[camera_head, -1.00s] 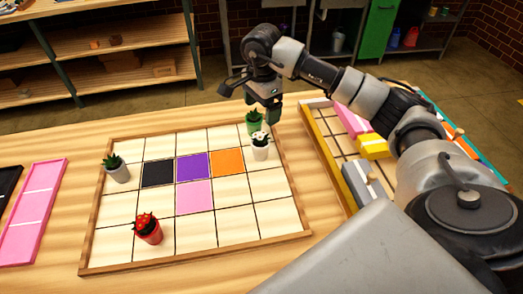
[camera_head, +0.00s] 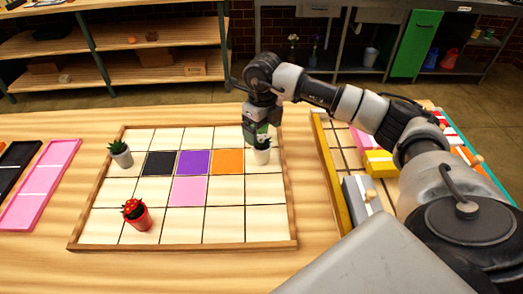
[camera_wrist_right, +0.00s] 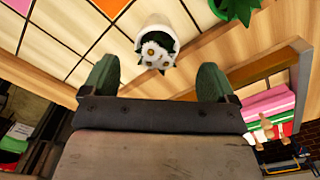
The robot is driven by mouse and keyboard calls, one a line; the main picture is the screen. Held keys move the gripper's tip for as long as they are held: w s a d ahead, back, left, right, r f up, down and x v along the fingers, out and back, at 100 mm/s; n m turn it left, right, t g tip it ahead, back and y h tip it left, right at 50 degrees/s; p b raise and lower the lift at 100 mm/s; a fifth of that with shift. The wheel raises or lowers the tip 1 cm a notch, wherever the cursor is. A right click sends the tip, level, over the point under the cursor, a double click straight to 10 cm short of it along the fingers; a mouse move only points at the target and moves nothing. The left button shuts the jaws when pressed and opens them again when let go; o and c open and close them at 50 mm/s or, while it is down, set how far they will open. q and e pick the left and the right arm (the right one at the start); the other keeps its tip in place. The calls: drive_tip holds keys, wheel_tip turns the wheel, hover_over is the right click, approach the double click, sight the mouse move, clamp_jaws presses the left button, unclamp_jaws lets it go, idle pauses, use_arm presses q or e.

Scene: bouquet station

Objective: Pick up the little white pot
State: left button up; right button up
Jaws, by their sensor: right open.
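The little white pot (camera_head: 262,156) with white flowers stands in a right-hand cell of the wooden grid tray (camera_head: 292,215). My right gripper (camera_head: 258,136) is just above and behind it and partly hides its top. In the right wrist view the white pot (camera_wrist_right: 153,22) lies beyond my open fingers (camera_wrist_right: 157,78), roughly centred between them. The fingers are empty and the pot is outside them. My left gripper is not in view.
A green plant (camera_wrist_right: 238,10) stands close to the white pot. A grey pot (camera_head: 122,158) and a red pot (camera_head: 138,219) stand at the tray's left. A yellow-edged crate (camera_head: 334,180) with coloured blocks stands right of the tray. Pink trays (camera_head: 42,187) lie at left.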

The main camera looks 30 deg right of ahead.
sight(262, 137)
drive_tip(key=f, duration=0.2)
drive_tip(key=f+p, duration=0.2)
drive_tip(key=f, duration=0.1)
drive_tip(key=shift+a+f, duration=0.25)
drive_tip(key=shift+f, duration=0.3)
drive_tip(key=c, duration=1.1)
drive_tip(key=shift+d, duration=0.1)
drive_tip(key=shift+c, duration=1.1)
drive_tip(key=shift+r, duration=0.15)
